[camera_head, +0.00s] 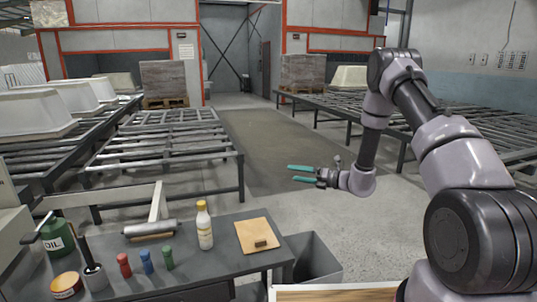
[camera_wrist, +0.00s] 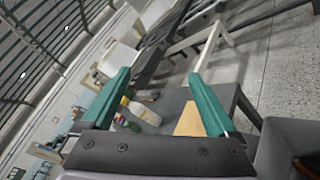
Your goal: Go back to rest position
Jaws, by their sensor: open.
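My gripper (camera_head: 302,174) is at the end of my arm, to the right of and higher in the picture than the workbench, over open floor. Its two green fingers are apart, with nothing between them. In the wrist view the gripper (camera_wrist: 155,100) shows both green fingers spread, with the workbench beyond them. My arm comes in from the right side of the head view and bends down at the elbow.
A dark workbench (camera_head: 215,268) holds a white bottle (camera_head: 204,228), a roller (camera_head: 150,229), a green oil can (camera_head: 57,236), small coloured bottles and a tan board (camera_head: 257,236). A grey bin (camera_head: 318,262) stands beside it. Roller conveyors (camera_head: 165,143) flank a clear aisle (camera_head: 275,145).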

